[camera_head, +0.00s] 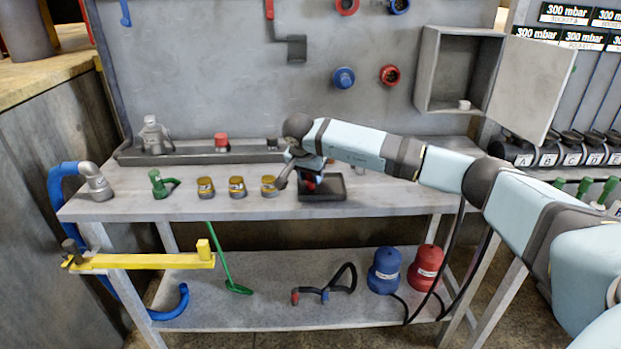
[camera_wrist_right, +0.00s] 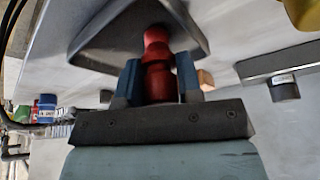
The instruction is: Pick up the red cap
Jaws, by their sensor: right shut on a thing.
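The red cap (camera_wrist_right: 157,62) is a small rounded red piece between the two blue fingers of my right gripper (camera_wrist_right: 159,80) in the right wrist view. The fingers are shut on it from both sides. In the head view my right gripper (camera_head: 312,178) is low over a dark square tray (camera_head: 335,195) on the bench, and only a bit of red shows between the fingers. The tray also shows in the wrist view (camera_wrist_right: 100,42), right behind the cap. I cannot tell whether the cap touches the tray. My left gripper is not in view.
Several yellow-and-grey jars (camera_head: 237,187) stand left of the tray on the bench (camera_head: 120,205). Another red piece (camera_head: 221,142) sits on the dark back ledge. An open grey cabinet (camera_head: 428,70) hangs at the upper right. The bench front left of the tray is mostly clear.

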